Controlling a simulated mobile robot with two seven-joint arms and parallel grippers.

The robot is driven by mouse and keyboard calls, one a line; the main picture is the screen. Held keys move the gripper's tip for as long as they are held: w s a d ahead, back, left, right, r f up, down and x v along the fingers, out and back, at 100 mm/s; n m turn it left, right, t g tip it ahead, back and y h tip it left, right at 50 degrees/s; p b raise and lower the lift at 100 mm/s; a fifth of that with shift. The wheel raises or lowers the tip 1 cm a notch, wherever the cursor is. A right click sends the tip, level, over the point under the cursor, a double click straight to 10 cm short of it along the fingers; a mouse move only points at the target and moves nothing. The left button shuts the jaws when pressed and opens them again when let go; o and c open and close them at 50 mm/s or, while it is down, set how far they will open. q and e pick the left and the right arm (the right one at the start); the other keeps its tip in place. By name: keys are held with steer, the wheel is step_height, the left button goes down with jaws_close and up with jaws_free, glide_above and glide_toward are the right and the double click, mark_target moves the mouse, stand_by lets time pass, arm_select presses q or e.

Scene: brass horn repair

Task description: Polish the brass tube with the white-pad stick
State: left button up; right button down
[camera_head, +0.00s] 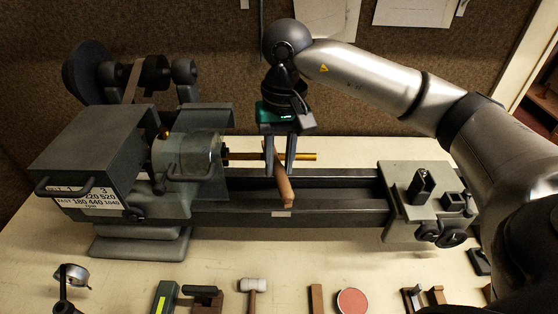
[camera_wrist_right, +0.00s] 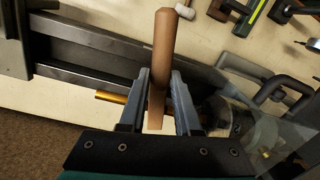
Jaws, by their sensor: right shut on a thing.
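The brass tube (camera_head: 303,156) sticks out level to the right from the lathe's chuck; its free end also shows in the right wrist view (camera_wrist_right: 110,96). My right gripper (camera_head: 278,168) points down over the tube and is shut on a wooden stick (camera_head: 285,188). The stick also stands between the fingers (camera_wrist_right: 160,100) in the right wrist view (camera_wrist_right: 162,50). It crosses the tube's line, its handle end toward the front. I cannot make out a white pad or whether the stick touches the tube. My left gripper is not in view.
The lathe's headstock (camera_head: 95,150) stands left, its tailstock (camera_head: 425,195) right, over dark bed rails (camera_head: 335,190). Along the front of the bench lie a green-handled tool (camera_head: 165,297), a white-headed mallet (camera_head: 253,285), another wooden stick (camera_head: 316,298) and a round reddish tin (camera_head: 352,301).

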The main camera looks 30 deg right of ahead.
steer(key=shift+s+d+b, duration=0.1)
steer(key=shift+d+b, duration=0.1)
steer(key=shift+b, duration=0.1)
steer(key=shift+a+f, duration=0.1)
steer(key=shift+a, duration=0.1)
stand_by(0.8)
steer(key=shift+d+b, duration=0.15)
steer(key=shift+b, duration=0.35)
stand_by(0.6)
steer(key=shift+b, duration=0.55)
stand_by(0.7)
steer(key=shift+b, duration=0.35)
stand_by(0.7)
